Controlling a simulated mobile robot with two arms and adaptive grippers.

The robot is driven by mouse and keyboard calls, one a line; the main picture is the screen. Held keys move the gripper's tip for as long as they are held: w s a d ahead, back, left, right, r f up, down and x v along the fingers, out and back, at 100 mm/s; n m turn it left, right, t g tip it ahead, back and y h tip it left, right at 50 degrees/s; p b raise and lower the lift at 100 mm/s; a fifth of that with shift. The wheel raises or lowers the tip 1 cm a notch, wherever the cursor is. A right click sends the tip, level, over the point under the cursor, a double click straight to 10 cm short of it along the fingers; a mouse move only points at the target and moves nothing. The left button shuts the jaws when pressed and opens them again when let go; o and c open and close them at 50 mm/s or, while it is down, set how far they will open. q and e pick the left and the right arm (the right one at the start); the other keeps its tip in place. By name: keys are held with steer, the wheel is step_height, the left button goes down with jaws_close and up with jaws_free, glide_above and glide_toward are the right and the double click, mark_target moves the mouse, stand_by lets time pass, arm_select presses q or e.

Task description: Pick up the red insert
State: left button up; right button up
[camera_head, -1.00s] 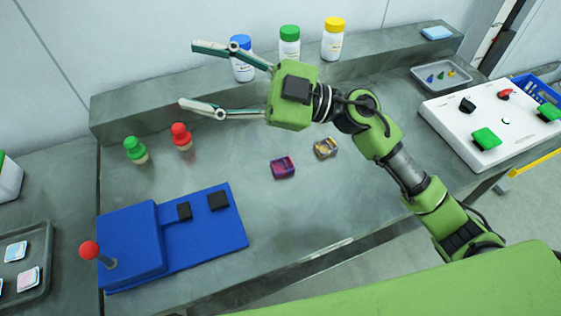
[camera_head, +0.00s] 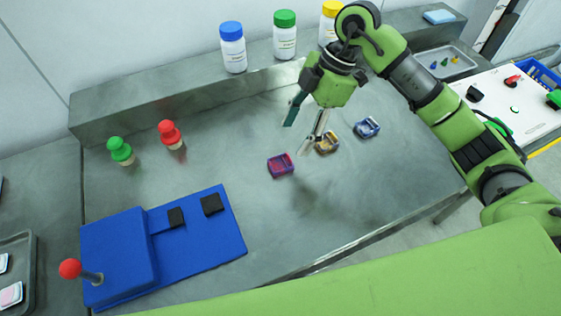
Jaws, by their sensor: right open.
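The red insert (camera_head: 280,165) is a small purple-edged block with a red top, lying on the grey bench near the middle of the view. My right gripper (camera_head: 297,135) is open and empty, its two fingers pointing down toward the bench. Its fingertips are above and slightly right of the red insert in the picture, apart from it. A yellow insert (camera_head: 327,143) lies just right of the fingers, and a blue insert (camera_head: 367,127) lies further right. My left gripper is out of view.
A blue fixture (camera_head: 196,243) with a red-knobbed lever stands at front left. Green (camera_head: 119,149) and red (camera_head: 169,132) knobbed stamps stand behind it. Bottles (camera_head: 232,48) line the rear ledge. A white panel (camera_head: 533,125) is at right.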

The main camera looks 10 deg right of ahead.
mark_target(279, 165)
steer(key=x, duration=0.3)
steer(key=shift+a+f, duration=0.15)
steer(key=shift+f, duration=0.1)
steer(key=shift+s+a+f+p, duration=0.1)
steer(key=shift+a+f+p, duration=0.15)
steer(key=shift+f+p, duration=0.25)
steer(key=p+x, duration=0.1)
steer(key=x, duration=0.2)
steer(key=shift+s+a+f, duration=0.15)
steer(key=shift+a+f, duration=0.05)
steer(key=shift+f, duration=0.1)
steer(key=shift+a+f, duration=0.1)
steer(key=shift+f, duration=0.2)
steer(key=c, duration=1.2)
